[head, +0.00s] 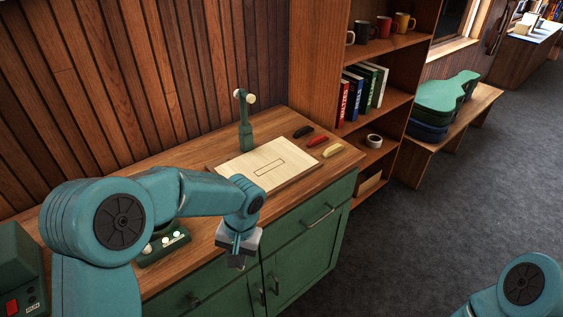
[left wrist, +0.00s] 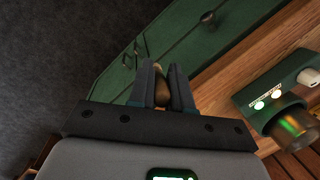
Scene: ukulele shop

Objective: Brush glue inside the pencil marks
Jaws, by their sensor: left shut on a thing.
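A pale wooden panel (head: 240,165) lies on the bench, with a thin pencilled rectangle (head: 268,168) near its middle. My left gripper (head: 240,262) points down in front of the bench's front edge, apart from the panel. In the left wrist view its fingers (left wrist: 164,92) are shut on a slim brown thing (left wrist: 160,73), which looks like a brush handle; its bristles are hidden. A green unit with white knobs (head: 165,243) stands on the bench left of my gripper. The left wrist view shows this unit (left wrist: 262,92) beside a dark cylindrical vessel (left wrist: 292,124). My right gripper is out of view.
A green upright stand (head: 246,135) rises behind the panel. Black, red (head: 318,140) and yellow items lie to its right. Green cabinet doors (head: 303,258) with handles form the bench front. A bookshelf (head: 385,103) stands at right. Open carpet (head: 430,230) lies before the bench.

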